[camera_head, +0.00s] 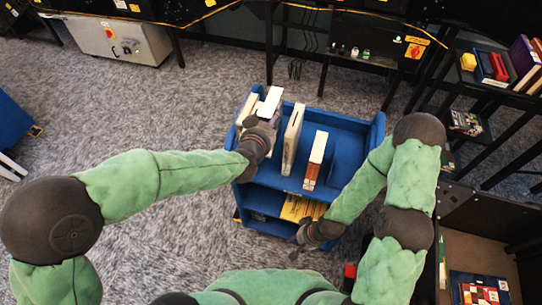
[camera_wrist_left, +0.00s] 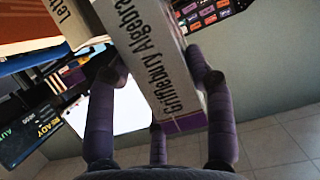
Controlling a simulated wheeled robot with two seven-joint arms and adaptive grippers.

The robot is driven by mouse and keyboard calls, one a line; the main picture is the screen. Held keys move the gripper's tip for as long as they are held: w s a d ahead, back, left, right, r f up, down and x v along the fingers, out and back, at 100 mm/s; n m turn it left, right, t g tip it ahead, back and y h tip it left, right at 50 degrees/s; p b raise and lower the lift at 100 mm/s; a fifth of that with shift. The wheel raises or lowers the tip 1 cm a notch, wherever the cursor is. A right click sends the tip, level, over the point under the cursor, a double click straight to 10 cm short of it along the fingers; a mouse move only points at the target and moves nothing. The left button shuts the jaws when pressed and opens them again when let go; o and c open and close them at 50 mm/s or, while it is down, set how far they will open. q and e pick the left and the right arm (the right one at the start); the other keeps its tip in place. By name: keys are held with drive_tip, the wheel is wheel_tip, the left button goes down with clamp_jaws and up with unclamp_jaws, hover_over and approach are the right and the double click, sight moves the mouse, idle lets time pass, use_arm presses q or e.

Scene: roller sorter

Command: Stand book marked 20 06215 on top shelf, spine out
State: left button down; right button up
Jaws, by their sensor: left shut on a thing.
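My left gripper (camera_head: 266,125) is at the back left of the blue cart's top shelf (camera_head: 343,150), shut on a pale book (camera_head: 271,101). The book is tilted in that view. I cannot read the number 20 06215 on any book. My right gripper (camera_head: 300,240) hangs low at the cart's front; its fingers are too small to tell open from shut.
A white book (camera_head: 247,108) stands left of the held one. Another white book (camera_head: 293,138) and a brown-and-white one (camera_head: 315,160) stand to the right, with gaps between. A yellow item (camera_head: 300,208) lies on the lower shelf. Dark racks stand at the right.

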use_arm(q)
wheel_tip(320, 180, down, 14)
drive_tip(key=b, duration=0.4)
drive_tip(key=shift+b, duration=0.35)
drive_tip(key=c, duration=0.9)
unclamp_jaws()
drive_tip(key=shift+f, duration=0.2)
drive_tip(key=shift+o, duration=0.7)
drive_tip(key=shift+r, duration=0.15)
